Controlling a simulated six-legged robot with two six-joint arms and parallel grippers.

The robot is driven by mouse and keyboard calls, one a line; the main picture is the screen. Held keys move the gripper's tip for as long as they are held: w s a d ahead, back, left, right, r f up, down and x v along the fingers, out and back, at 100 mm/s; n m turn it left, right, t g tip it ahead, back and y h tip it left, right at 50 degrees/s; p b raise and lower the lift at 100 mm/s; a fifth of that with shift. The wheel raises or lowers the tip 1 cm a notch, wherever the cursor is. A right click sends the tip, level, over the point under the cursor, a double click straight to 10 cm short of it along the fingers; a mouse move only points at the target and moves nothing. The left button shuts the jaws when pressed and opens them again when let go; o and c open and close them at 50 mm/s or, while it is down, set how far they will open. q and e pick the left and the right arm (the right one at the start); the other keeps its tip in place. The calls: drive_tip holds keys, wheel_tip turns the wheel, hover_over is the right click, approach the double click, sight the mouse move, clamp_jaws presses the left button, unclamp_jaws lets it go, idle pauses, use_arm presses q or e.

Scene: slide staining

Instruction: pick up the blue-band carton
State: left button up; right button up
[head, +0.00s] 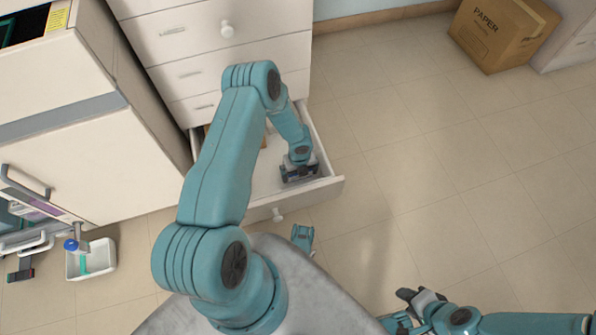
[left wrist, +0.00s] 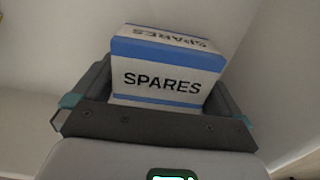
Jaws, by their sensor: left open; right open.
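The blue-band carton (left wrist: 165,75) is a white box with blue bands and the word SPARES, seen close up in the left wrist view. It sits between the two open fingers of my left gripper (left wrist: 160,100); I cannot tell whether they touch it. In the head view my left gripper (head: 300,171) is down inside the open drawer (head: 325,187), near its right end. The carton is hidden there by the gripper and arm. My right gripper (head: 421,299) is open at the lower right, over the floor and away from the drawer.
The drawer belongs to a white cabinet (head: 230,65) with closed drawers above. A brown PAPER box (head: 500,32) stands at the upper right. A white machine (head: 95,150) stands left, with a small white tray (head: 106,255) below it. The tiled floor at right is clear.

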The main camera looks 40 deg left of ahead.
use_arm(q)
drive_tip(key=shift+r, duration=0.1)
drive_tip(key=c, duration=0.7)
drive_tip(key=shift+r, duration=0.15)
